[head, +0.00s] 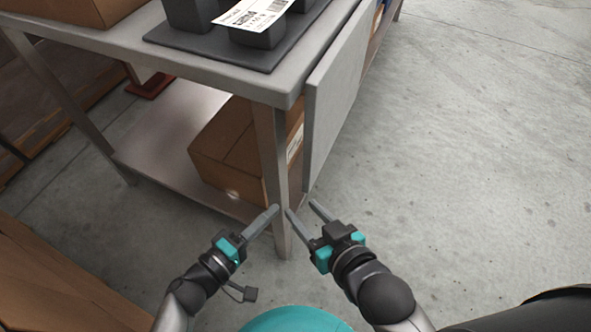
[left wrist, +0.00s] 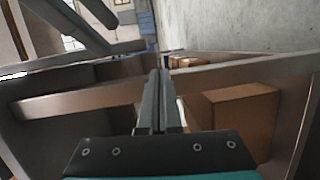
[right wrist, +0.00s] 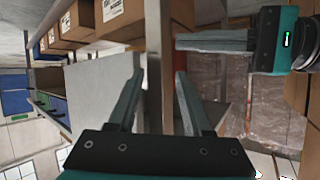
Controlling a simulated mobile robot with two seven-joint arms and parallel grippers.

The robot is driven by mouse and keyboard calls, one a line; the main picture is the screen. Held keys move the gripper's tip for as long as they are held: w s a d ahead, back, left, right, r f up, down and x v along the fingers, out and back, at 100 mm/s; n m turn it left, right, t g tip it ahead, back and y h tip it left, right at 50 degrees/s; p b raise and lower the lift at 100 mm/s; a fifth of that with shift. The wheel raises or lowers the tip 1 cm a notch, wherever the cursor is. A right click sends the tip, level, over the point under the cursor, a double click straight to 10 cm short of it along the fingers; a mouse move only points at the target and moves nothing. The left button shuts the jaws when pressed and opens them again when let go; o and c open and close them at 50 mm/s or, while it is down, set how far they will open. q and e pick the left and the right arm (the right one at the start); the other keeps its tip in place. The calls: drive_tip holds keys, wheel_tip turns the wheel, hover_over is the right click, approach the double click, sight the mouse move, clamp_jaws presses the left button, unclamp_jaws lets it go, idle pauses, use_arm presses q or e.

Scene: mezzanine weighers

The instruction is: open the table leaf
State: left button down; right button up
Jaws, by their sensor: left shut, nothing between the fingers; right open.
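The table leaf (head: 337,95) is a flat grey panel hanging down along the right side of the metal table (head: 215,72) in the head view. My right gripper (head: 302,207) is open below the leaf's lower near corner, to the right of the front table leg (head: 272,160). My left gripper (head: 274,211) is shut and empty beside that leg. The right wrist view shows the open right fingers (right wrist: 158,74) with the leg behind them and my left gripper at upper right. The left wrist view shows the closed left fingers (left wrist: 160,75).
A dark tray (head: 230,46) with dark blocks and a labelled paper stands on the tabletop. A cardboard box (head: 225,140) sits on the lower shelf (head: 150,150). More cardboard (head: 50,285) is at lower left. The concrete floor to the right is clear.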

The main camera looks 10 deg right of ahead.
use_arm(q)
drive_tip(key=w+d+r+t+b, duration=0.1)
drive_tip(key=w+d+r+b, duration=0.1)
drive_tip(key=w+d, duration=0.5)
drive_tip(key=shift+w+d+r+n+h, duration=0.15)
drive_tip(key=shift+w+d+n+h, duration=0.15)
drive_tip(key=shift+w+h, duration=0.15)
use_arm(e)
drive_tip(key=shift+s+a+r+m+t+y, duration=0.15)
drive_tip(key=shift+a+r+t+y, duration=0.2)
drive_tip(key=shift+r+t, duration=0.4)
drive_tip(key=shift+a+r+m+t+y, duration=0.1)
drive_tip(key=shift+a+r+t+y, duration=0.1)
drive_tip(key=shift+a+r+t, duration=0.4)
drive_tip(key=shift+s+a+r+m+t+y, duration=0.15)
drive_tip(key=shift+a+r+t+y, duration=0.1)
drive_tip(key=shift+r+t, duration=0.55)
